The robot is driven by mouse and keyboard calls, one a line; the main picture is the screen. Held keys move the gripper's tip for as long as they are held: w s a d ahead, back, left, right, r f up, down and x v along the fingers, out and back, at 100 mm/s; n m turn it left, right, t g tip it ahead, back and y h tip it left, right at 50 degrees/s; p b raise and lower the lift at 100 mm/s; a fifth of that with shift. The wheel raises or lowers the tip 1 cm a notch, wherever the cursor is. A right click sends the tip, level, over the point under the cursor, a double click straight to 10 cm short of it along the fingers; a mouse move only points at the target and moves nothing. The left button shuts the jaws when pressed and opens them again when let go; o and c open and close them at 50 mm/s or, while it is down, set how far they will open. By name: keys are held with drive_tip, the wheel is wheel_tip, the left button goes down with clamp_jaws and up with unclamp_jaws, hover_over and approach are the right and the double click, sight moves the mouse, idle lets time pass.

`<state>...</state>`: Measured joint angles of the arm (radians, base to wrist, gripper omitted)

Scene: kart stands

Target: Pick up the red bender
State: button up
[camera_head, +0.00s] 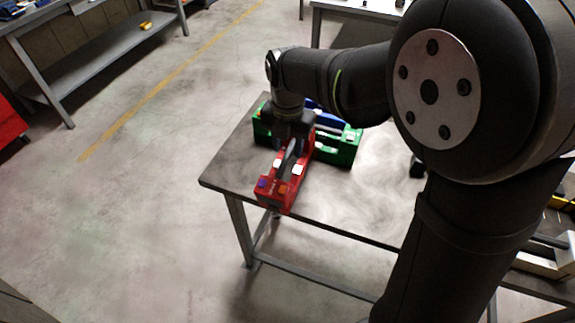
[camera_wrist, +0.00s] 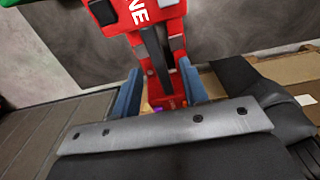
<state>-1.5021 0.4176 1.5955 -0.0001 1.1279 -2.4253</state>
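The red bender (camera_head: 283,185) is at the left part of the table, its near end at the front edge. It has a black handle and small coloured parts on top. My gripper (camera_head: 292,140) is over its far half, pointing down. In the wrist view, the red bender (camera_wrist: 175,44) with white lettering runs from the top edge down between my gripper's blue fingers (camera_wrist: 160,92). The fingers are apart, one on each side of the black handle, with space seen beside it. My gripper hides part of the bender in the head view.
A green case-like object (camera_head: 338,148) stands close behind the red one, with a blue object (camera_head: 328,112) behind it. My arm covers the right of the head view. A grey bench (camera_head: 110,62) stands far left.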

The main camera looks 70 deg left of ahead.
sight(287, 154)
wheel_tip(287, 154, down, 4)
drive_tip(key=shift+a+f, duration=0.15)
clamp_jaws()
idle(1.4)
